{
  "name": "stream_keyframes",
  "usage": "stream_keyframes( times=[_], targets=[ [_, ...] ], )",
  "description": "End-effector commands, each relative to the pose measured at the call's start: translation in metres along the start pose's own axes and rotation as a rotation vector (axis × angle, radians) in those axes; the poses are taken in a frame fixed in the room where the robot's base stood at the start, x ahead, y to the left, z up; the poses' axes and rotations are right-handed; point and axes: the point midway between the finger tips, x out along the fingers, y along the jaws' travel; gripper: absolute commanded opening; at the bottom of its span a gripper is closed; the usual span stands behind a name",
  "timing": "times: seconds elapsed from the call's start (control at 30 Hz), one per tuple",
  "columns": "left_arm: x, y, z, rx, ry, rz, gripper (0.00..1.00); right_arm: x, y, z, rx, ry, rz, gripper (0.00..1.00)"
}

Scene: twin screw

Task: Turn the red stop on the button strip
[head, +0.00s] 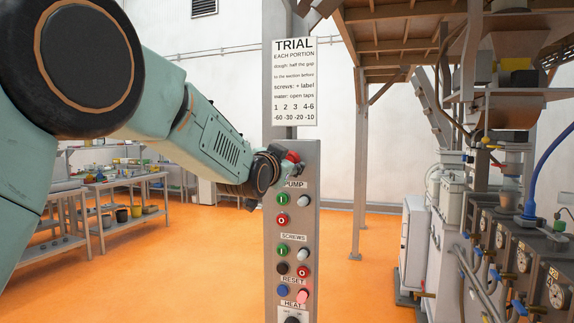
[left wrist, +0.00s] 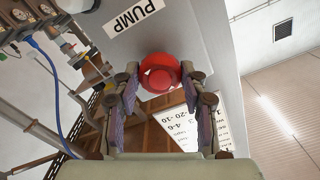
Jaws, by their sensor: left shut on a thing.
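The red stop (head: 292,156) is a round red knob near the top of the grey button strip (head: 270,215), above the PUMP label (head: 295,184). My left gripper (head: 294,168) reaches it from the left and partly covers it. In the left wrist view the red stop (left wrist: 160,68) sits between the two fingertips of my left gripper (left wrist: 160,78), which is shut on it. How far the stop is turned cannot be told. My right gripper is not in view.
Below are PUMP, SCREWS, RESET and HEAT controls, with a green button (head: 282,200), a red button (head: 282,220) and a lit pink button (head: 303,297). A paper sign (head: 294,85) hangs above. Machinery with gauges (head: 524,258) stands right; shelves (head: 125,195) stand left.

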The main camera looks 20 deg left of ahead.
Motion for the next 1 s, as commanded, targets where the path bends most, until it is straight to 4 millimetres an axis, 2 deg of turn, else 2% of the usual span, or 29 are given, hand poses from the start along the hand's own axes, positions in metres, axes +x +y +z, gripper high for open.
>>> stream_keyframes(
  times=[0.43,0.47,0.5,0.7,1.0],
  targets=[
    [0.0002,0.0001,0.0005,0.009,-0.001,0.000,0.12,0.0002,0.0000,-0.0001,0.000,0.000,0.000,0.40],
    [0.0002,0.0000,0.0003,0.009,-0.001,0.000,0.46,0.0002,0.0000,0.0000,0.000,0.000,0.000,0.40],
    [0.0002,-0.0001,0.0001,0.008,0.000,0.000,0.49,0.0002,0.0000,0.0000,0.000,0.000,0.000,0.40],
    [0.0001,0.0000,0.0003,0.008,-0.001,0.000,0.66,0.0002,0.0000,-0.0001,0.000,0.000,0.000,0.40],
    [-0.0004,0.0000,0.0001,0.008,0.000,0.000,0.67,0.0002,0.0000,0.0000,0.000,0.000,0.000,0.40]
  ],
)
